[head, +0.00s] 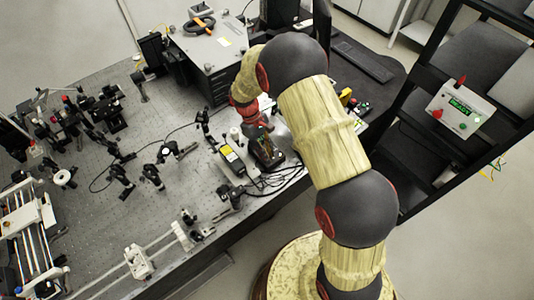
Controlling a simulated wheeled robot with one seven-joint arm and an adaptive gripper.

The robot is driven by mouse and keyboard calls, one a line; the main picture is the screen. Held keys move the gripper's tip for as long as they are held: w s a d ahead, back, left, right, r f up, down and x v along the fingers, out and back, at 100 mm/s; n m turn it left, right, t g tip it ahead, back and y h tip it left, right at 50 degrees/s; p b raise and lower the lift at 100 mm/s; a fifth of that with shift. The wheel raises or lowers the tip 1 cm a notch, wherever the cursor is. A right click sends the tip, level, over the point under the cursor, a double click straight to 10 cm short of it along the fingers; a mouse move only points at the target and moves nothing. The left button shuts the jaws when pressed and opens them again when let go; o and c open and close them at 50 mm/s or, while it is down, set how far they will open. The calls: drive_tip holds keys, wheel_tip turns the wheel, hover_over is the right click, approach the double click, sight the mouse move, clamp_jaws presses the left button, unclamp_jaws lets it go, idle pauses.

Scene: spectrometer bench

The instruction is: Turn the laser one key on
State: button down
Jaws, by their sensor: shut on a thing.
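My gripper (262,136) reaches down to a small dark box with a lit or coloured face (268,158) near the front edge of the optical bench. It is shut on the small laser one key at this box. The fingers cover the key, so its angle cannot be made out. A black laser unit with a yellow label (231,158) lies just left of the box.
The optical bench (200,105) holds many mounts and posts to the left. Black cables (272,182) lie loose in front of the box. A grey cabinet (205,50) stands behind.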

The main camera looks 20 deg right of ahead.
drive_tip(key=shift+w+d+m+y, duration=0.1)
drive_tip(key=shift+m+y, duration=0.3)
drive_tip(key=shift+m, duration=0.7)
drive_tip(key=c, duration=1.7)
unclamp_jaws()
drive_tip(key=shift+r, duration=0.1)
drive_tip(key=v, duration=1.1)
drive_tip(key=shift+w+r, duration=0.3)
drive_tip(key=shift+w+m, duration=0.1)
drive_tip(key=shift+m, duration=0.2)
